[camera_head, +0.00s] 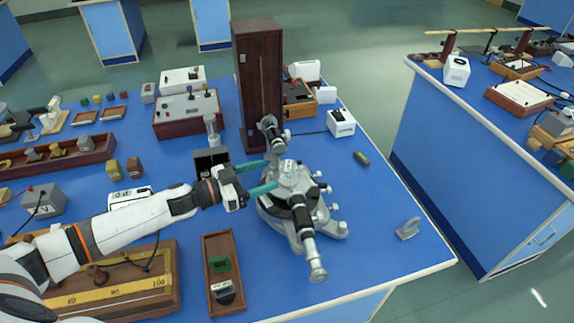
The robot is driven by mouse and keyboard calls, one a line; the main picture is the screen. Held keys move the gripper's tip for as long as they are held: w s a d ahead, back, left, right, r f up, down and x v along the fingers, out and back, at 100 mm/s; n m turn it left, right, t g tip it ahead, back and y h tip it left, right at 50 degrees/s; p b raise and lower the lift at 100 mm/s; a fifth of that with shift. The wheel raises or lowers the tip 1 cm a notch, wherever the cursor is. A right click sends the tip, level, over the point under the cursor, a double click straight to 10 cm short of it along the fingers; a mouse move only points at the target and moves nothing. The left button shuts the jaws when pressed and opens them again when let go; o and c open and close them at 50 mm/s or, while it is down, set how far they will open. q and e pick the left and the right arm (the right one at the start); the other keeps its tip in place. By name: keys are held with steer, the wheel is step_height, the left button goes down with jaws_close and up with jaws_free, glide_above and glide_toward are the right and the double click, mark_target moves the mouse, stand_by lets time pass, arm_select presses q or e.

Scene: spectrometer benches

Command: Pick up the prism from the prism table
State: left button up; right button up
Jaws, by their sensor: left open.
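The spectrometer (302,215) stands on the blue bench, a grey and black instrument with two telescope tubes. Its round prism table (300,181) is in the middle. The prism (288,167) shows as a small pale piece on top of the prism table; its edges are hard to make out. My left gripper (269,174) reaches in from the left with its two teal fingers open. The fingertips are at the left side of the prism table, close to the prism. Whether they touch anything is unclear. My right gripper is not in view.
A tall dark wooden cabinet (258,85) stands behind the spectrometer. A wooden tray (222,272) with small blocks lies in front, below my left gripper. A grey metal piece (408,228) lies near the right edge. The bench right of the spectrometer is mostly clear.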

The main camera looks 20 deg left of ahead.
mark_target(295, 167)
arm_select(q)
steer(key=x, duration=0.3)
steer(key=shift+s+d+r+p, duration=0.1)
steer(key=shift+d+r+p, duration=0.1)
steer(key=shift+p, duration=0.1)
steer(key=shift+w+d+f, duration=0.1)
steer(key=shift+w+d, duration=0.1)
steer(key=shift+w, duration=0.05)
steer(key=shift+w+d, duration=0.1)
steer(key=shift+w, duration=0.1)
steer(key=p+x, duration=0.2)
steer(key=x, duration=0.2)
steer(key=shift+d, duration=0.35)
steer(key=shift+w+d+f, duration=0.15)
steer(key=shift+w+d, duration=0.05)
steer(key=shift+a, duration=0.1)
steer(key=shift+c, duration=0.6)
steer(key=c, duration=0.9)
steer(key=shift+c, duration=0.3)
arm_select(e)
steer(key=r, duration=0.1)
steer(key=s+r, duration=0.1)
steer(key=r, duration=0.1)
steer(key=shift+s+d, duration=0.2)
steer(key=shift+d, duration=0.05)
